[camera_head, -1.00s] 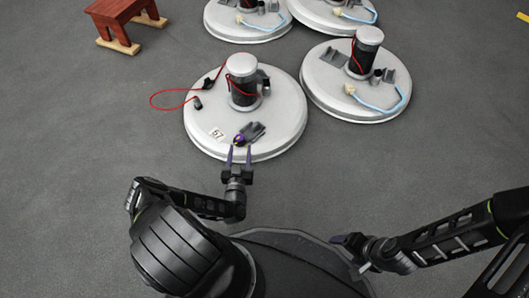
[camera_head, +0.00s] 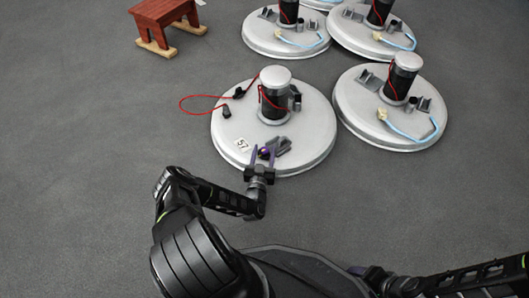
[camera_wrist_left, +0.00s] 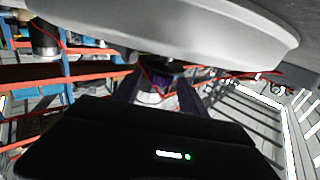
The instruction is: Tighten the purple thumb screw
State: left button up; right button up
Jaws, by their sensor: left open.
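The purple thumb screw (camera_head: 264,153) is a small dark purple knob near the front edge of the round white tank lid marked 57 (camera_head: 225,128). It stands beside a grey bracket (camera_head: 283,146). My left gripper (camera_head: 264,151) is open, with its purple fingers on either side of the screw; I cannot tell whether they touch it. In the left wrist view, the fingers (camera_wrist_left: 158,92) reach up below the pale lid (camera_wrist_left: 200,25), and what lies between them is unclear.
A dark post (camera_head: 274,100) with a white cap and a red cable (camera_head: 205,97) stand on the lid. Similar lids, one with a blue hose (camera_head: 410,134), stand close by to the right and behind. A red wooden stool (camera_head: 165,22) is at the back left. Floor at left is clear.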

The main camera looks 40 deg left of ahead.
pick_arm(q)
jog(key=shift+w+a, duration=0.3)
jog(key=shift+w, duration=0.25)
grip_shut()
